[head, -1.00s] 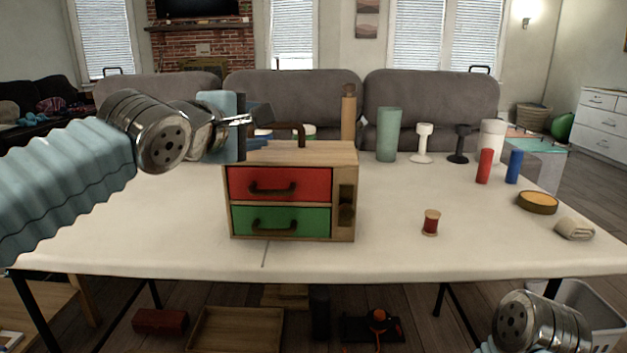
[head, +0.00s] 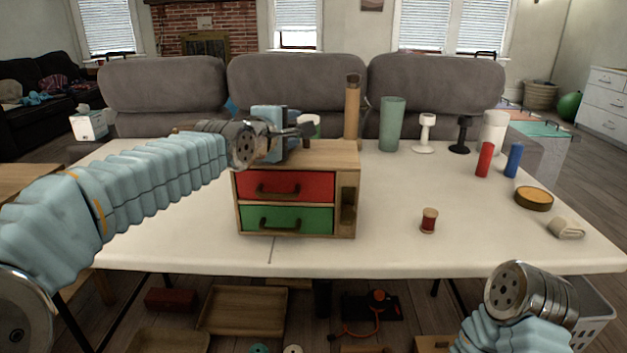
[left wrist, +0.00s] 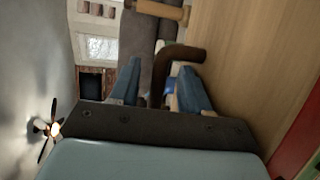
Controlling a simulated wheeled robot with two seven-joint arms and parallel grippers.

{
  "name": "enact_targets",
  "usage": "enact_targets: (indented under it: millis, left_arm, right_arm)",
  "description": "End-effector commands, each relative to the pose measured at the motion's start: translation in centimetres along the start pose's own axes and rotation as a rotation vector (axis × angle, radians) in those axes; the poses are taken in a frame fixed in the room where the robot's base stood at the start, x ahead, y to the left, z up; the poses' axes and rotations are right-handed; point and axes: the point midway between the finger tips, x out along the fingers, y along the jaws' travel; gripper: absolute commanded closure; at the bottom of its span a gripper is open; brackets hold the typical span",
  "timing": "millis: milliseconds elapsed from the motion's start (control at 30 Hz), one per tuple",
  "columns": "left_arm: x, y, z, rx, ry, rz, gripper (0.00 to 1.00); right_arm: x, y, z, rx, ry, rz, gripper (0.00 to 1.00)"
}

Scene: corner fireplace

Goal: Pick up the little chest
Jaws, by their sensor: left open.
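The little chest (head: 296,202) stands on the white table in the head view. It is a wooden box with a red drawer above a green drawer, both shut, and a narrow open slot at its right. Its light wood top (left wrist: 240,65) fills the right of the left wrist view. A dark brown handle (left wrist: 178,54) rises from the top. My left gripper (head: 300,132) is open just above the chest's top. In the left wrist view its fingers (left wrist: 158,88) are on either side of the handle, whose lower part lies between them; contact cannot be told. My right gripper's fingers are out of view.
A wooden cylinder (head: 352,108), green cup (head: 391,125) and white and black stands line the table's back. The front table is mostly clear.

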Motion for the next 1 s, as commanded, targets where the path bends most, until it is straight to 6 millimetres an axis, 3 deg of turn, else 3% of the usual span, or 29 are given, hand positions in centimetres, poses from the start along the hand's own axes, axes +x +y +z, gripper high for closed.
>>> enact_targets:
  millis: [300,600,1000]
  left_arm:
    - [0.42,0.01,0.0,0.0,-0.001,0.001,0.55]
    - [0.4,0.0,-0.02,0.0,0.0,0.001,1.0]
    - [0.4,-0.02,-0.02,0.0,0.0,0.0,1.0]
  right_arm:
    - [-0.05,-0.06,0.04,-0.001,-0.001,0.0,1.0]
    - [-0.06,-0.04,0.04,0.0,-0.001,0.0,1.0]
    - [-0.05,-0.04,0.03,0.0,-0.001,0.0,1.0]
